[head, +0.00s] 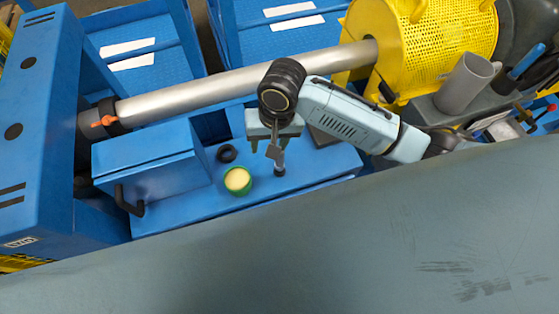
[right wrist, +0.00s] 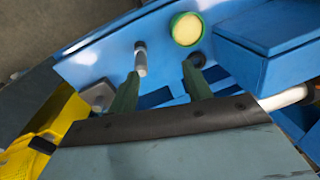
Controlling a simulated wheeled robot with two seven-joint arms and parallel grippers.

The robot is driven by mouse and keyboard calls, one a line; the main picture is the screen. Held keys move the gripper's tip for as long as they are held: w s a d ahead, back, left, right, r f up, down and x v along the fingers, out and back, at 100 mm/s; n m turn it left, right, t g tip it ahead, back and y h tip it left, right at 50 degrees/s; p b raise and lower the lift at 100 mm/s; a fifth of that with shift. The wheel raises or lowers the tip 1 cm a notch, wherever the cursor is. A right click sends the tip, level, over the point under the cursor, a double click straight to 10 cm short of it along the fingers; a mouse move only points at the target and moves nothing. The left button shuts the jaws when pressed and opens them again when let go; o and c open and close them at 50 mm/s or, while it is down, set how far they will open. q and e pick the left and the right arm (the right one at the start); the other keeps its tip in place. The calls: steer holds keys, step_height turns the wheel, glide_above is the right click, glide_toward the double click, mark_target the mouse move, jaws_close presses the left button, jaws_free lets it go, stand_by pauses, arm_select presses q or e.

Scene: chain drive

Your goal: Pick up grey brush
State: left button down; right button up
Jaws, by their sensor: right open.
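A small grey upright piece with a dark end, which looks like the grey brush (head: 280,168), stands on the blue machine deck (head: 190,208). It also shows in the right wrist view (right wrist: 141,62), near the tip of the left-hand finger. I cannot tell whether they touch. My right gripper (head: 275,147) is above and close to it. In the right wrist view its two green fingers (right wrist: 160,72) are spread apart with nothing held between them. My left gripper is not in view.
A green pot with pale yellow contents (head: 238,181) and a black ring (head: 227,154) lie left of the brush. A blue box (head: 150,160) stands further left. A grey shaft (head: 235,86) runs behind, to a yellow perforated guard (head: 450,45). A grey surface (head: 300,245) fills the front.

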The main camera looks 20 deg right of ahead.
steer(key=w+d+r+m+h, duration=0.1)
steer(key=w+d+r+m, duration=0.1)
steer(key=w+d, duration=0.1)
steer(key=shift+h, duration=0.3)
steer(key=f, duration=0.4)
steer(key=f+b, duration=0.1)
steer(key=f, duration=0.3)
steer(key=shift+s+a, duration=0.1)
steer(key=shift+s, duration=0.1)
steer(key=shift+d+f+b, duration=0.15)
steer(key=shift+f+b, duration=0.2)
steer(key=shift+f, duration=1)
steer(key=shift+d+f+b, duration=0.1)
steer(key=shift+f+b, duration=0.25)
steer(key=shift+f, duration=0.95)
steer(key=shift+c, duration=0.4)
steer(key=c, duration=1)
